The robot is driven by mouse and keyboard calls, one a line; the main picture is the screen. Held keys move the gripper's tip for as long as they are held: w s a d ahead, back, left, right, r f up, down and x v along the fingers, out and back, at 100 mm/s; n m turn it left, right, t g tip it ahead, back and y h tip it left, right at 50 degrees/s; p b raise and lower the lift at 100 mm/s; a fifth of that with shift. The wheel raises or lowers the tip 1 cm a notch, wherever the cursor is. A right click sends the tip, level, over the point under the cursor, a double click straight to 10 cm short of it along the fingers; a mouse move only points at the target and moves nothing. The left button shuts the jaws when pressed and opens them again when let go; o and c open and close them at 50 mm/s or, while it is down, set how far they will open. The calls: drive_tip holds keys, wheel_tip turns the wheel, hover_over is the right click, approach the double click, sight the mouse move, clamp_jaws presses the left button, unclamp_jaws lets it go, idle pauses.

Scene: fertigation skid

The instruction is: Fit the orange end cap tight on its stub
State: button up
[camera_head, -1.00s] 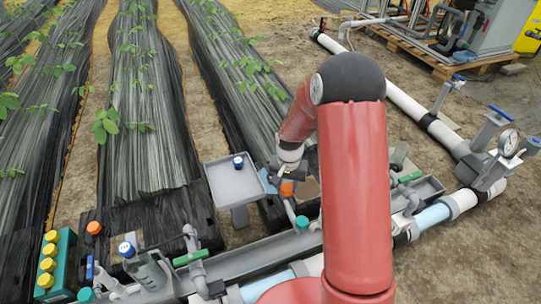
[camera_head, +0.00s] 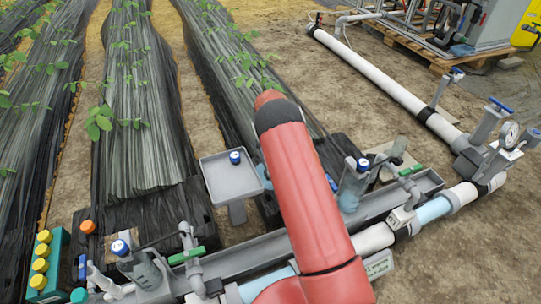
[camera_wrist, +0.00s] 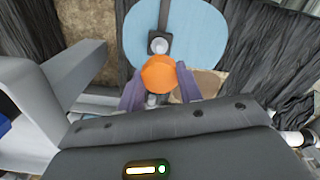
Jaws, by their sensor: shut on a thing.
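An orange cap (camera_wrist: 158,73) sits between the two purple-grey fingers of my gripper (camera_wrist: 160,82) in the wrist view. My gripper is shut on it. Beyond the cap is a light blue round plate (camera_wrist: 200,40) with a dark bar and a pale round knob. I cannot tell whether the cap touches a stub; no stub shows clearly. In the head view my red arm hides the gripper and the held cap. Another orange cap (camera_head: 87,226) shows at the left, by the black crate.
A grey tray (camera_head: 215,190) on a post holds a blue-topped item (camera_head: 235,158). A grey trough (camera_head: 235,259) with pipes and green-handled valves (camera_head: 187,256) runs along the front. A teal box (camera_head: 48,270) with yellow caps stands at the left. A white pipe (camera_head: 385,83) runs at the right.

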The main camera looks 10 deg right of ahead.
drive_tip(key=shift+w+a+f, duration=0.1)
drive_tip(key=shift+w+a, duration=0.05)
drive_tip(key=shift+w, duration=0.05)
drive_tip(key=n, duration=0.3)
drive_tip(key=shift+n, duration=0.3)
drive_tip(key=n, duration=0.5)
drive_tip(key=shift+f+n, duration=0.1)
drive_tip(key=shift+n, duration=0.3)
drive_tip(key=n+p, duration=0.1)
drive_tip(key=n, duration=0.2)
drive_tip(key=shift+n, duration=0.4)
drive_tip(key=n+p, duration=0.2)
drive_tip(key=n, duration=0.3)
drive_tip(key=shift+f+n, duration=0.15)
drive_tip(key=shift+n, duration=0.15)
wheel_tip(320, 180, down, 2)
drive_tip(key=shift+f+n+b, duration=0.1)
drive_tip(key=shift+n+b, duration=0.4)
drive_tip(key=shift+b, duration=0.35)
drive_tip(key=shift+f+b, duration=0.5)
drive_tip(key=shift+f, duration=0.15)
drive_tip(key=shift+f+b, duration=0.55)
drive_tip(key=shift+b, duration=0.1)
